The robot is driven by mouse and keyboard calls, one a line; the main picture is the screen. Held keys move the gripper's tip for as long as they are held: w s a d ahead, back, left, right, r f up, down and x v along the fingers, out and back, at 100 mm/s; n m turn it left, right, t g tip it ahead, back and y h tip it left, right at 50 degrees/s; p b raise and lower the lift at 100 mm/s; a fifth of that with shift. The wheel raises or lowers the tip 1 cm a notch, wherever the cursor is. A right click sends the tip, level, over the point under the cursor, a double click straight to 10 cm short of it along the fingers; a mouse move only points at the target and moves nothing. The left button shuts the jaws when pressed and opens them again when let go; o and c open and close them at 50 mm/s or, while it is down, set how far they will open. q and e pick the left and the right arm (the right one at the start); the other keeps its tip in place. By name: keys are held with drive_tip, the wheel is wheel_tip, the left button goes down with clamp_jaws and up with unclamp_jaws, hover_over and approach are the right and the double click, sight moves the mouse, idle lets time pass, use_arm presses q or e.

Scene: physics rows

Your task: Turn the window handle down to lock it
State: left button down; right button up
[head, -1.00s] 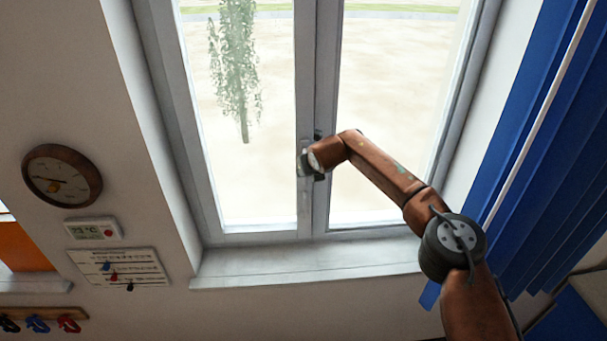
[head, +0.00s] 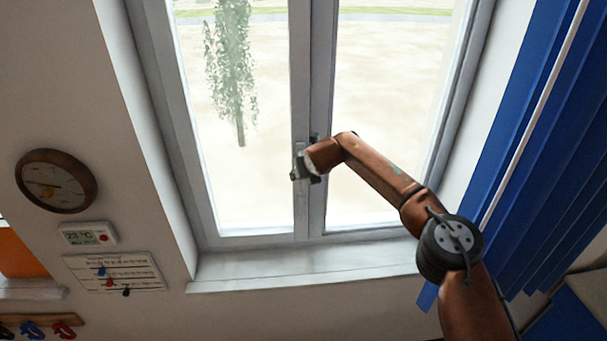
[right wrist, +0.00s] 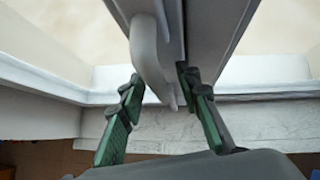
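The white window handle (right wrist: 148,60) shows in the right wrist view on the grey window frame. Its grip runs down the picture and bends near its lower end. My right gripper (right wrist: 163,98) has its two green-and-black fingers apart, one on each side of the handle's lower part. I cannot tell whether either finger touches it. In the head view, my right gripper (head: 299,174) is at the central window post, and it and the wrist hide most of the handle. My left gripper is not in view.
The window sill (head: 300,266) lies below the window. A blue blind (head: 540,150) hangs at the right, beside my right arm. A round clock (head: 56,181), a thermostat (head: 88,235) and a paper chart (head: 115,272) are on the left wall. The glass panes are clear of objects.

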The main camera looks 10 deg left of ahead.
drive_tip(key=v, duration=1.1)
drive_tip(key=shift+s+r, duration=0.25)
drive_tip(key=shift+r, duration=0.1)
drive_tip(key=shift+d, duration=0.1)
